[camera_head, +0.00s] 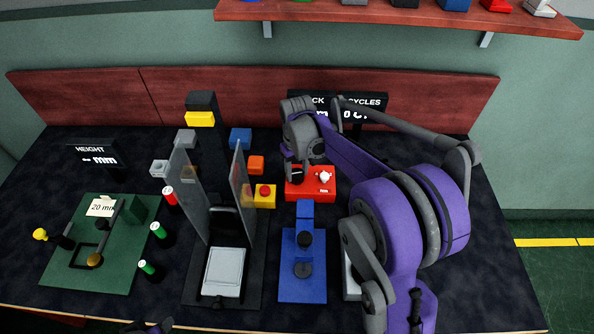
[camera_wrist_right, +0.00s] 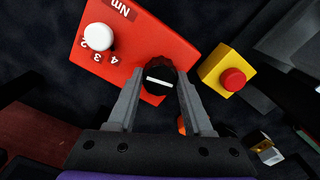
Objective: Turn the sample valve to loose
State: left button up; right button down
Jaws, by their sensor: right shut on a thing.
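A red box (camera_head: 322,188) stands at the back of the table, right of the middle. In the right wrist view the red box (camera_wrist_right: 110,45) carries a white round knob (camera_wrist_right: 98,37) by the digits 2, 3, 4 and "Nm", and a black round knob (camera_wrist_right: 158,68) with a white line. My right gripper (camera_wrist_right: 160,88) is shut on the black knob, one finger on each side. The white line lies roughly across between the fingers. No label reading loose is legible. In the head view my right gripper (camera_head: 295,180) covers the box's left end.
A yellow box with a red button (camera_head: 264,192) stands close left of the red box. A blue stand (camera_head: 303,280) is in front. A black press with clear side panels (camera_head: 223,270) and a green plate (camera_head: 120,270) lie further left. A display stands behind my right arm.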

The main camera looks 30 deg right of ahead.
jog(key=n, duration=1.1)
jog(key=shift+n, duration=2)
jog(key=shift+c, duration=1.5)
grip_release()
jog(key=shift+r, duration=0.1)
